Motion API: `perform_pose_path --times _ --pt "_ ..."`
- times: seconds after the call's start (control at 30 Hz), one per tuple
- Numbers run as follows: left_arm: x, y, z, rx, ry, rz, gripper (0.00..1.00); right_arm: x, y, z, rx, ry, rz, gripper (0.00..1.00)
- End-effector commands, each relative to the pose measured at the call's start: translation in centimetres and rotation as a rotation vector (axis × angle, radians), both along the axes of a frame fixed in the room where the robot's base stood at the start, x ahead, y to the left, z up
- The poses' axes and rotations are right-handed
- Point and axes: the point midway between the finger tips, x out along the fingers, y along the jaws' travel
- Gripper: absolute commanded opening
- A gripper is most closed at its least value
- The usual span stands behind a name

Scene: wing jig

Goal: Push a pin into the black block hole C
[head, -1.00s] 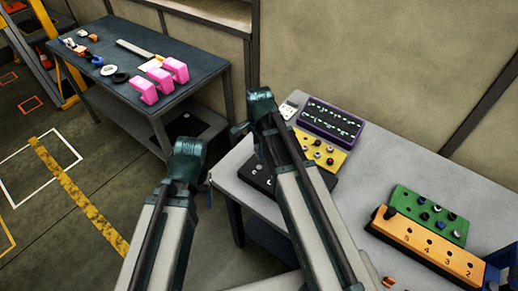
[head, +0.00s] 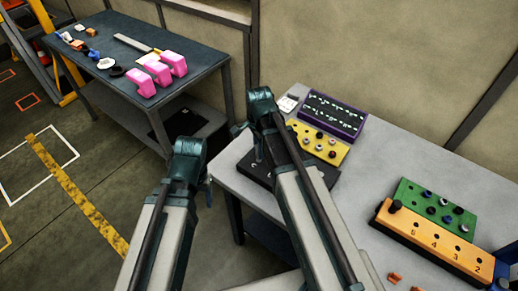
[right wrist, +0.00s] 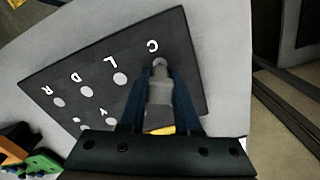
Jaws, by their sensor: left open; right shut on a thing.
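The black block (head: 318,187) lies on the near left of the grey table, partly behind my right arm. In the right wrist view the black block (right wrist: 130,52) shows white letters and round grey holes. My right gripper (right wrist: 160,75) is shut on a grey pin (right wrist: 159,95). The pin's far end is at hole C (right wrist: 159,62), by the letter C; I cannot tell how deep it is. My left gripper (head: 208,191) is open, mostly hidden by its arm, left of the table and away from the block.
Behind the black block are a yellow board (head: 322,150) and a purple rack (head: 334,117). A green board (head: 430,204) and an orange numbered block (head: 428,236) stand at the right. A dark table (head: 200,50) with pink blocks (head: 158,72) is at the back left.

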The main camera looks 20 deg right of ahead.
Motion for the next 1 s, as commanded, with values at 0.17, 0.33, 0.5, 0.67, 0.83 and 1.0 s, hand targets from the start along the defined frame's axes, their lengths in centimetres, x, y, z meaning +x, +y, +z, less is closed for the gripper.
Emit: perform_pose_path --times 0.17,0.33,0.5,0.67,0.83,1.0 --pt "0.0 0.0 -0.3 0.0 0.0 0.0 0.66 0.0 0.0 -0.3 0.0 0.0 0.0 0.0" --pt "0.0 0.0 -1.0 0.0 0.0 0.0 0.66 0.0 0.0 -1.0 0.0 0.0 0.0 0.0" --pt "0.0 0.0 -1.7 0.0 0.0 0.0 0.66 0.0 0.0 -1.7 0.0 0.0 0.0 0.0" --pt "0.0 0.0 -2.3 0.0 0.0 0.0 0.66 0.0 0.0 -2.3 0.0 0.0 0.0 0.0" --pt "0.0 0.0 -2.8 0.0 0.0 0.0 0.66 0.0 0.0 -2.8 0.0 0.0 0.0 0.0" --pt "0.0 0.0 -2.8 0.0 0.0 0.0 0.66 0.0 0.0 -2.8 0.0 0.0 0.0 0.0"
